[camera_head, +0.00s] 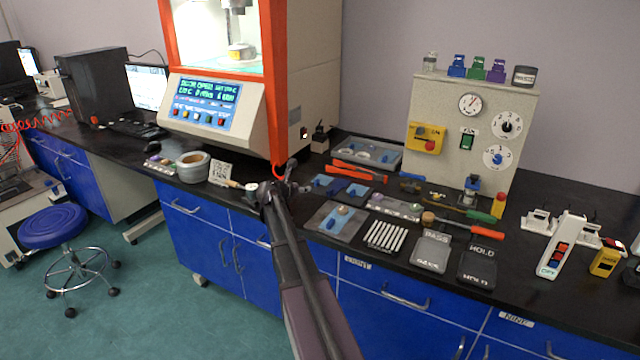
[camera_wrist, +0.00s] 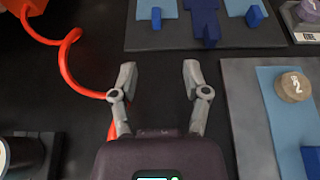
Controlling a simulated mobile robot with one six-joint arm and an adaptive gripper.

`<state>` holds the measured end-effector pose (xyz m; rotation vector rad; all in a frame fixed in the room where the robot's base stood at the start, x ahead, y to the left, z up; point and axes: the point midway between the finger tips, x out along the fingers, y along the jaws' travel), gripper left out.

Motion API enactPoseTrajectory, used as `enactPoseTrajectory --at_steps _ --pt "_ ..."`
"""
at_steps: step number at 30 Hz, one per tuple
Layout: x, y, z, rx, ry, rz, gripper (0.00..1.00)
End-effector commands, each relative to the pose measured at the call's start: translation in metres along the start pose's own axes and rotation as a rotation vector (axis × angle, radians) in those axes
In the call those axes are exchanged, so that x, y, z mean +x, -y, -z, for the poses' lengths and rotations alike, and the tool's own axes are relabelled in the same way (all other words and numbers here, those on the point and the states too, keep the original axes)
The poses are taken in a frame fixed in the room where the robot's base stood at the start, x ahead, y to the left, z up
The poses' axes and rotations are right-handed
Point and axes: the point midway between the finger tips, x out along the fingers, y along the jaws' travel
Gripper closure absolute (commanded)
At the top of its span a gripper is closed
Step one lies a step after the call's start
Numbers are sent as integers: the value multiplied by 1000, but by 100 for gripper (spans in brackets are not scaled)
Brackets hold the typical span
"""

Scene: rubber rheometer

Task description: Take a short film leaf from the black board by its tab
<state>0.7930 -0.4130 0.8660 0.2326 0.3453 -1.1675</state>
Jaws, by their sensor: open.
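The black board (camera_wrist: 270,37) lies at the top of the wrist view, and in the head view (camera_head: 344,202) just right of my gripper. Light-blue film leaves lie on it, one at left (camera_wrist: 172,10) and one at right (camera_wrist: 235,8). Each has a small blue upright tab, left tab (camera_wrist: 156,18) and right tab (camera_wrist: 254,16). A darker blue piece (camera_wrist: 205,18) lies between them. The leaves' far ends are cut off by the frame. My gripper (camera_wrist: 158,80) is open and empty over the bench, short of the board; it also shows in the head view (camera_head: 283,182).
An orange coiled cord (camera_wrist: 70,70) runs at left. The orange-framed rheometer (camera_head: 225,85) stands behind. PASS (camera_head: 432,250) and HOLD (camera_head: 478,265) trays lie farther right.

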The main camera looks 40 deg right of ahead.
Motion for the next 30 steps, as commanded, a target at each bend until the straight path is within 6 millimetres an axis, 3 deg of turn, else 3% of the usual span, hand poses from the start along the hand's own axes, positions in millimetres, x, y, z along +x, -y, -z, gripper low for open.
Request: enactPoseTrajectory --at_steps 6,12,30 --pt "37 -2 2 0 0 1 40" --pt "58 -2 1 0 0 0 40" --pt "68 -3 0 -1 0 -2 40"
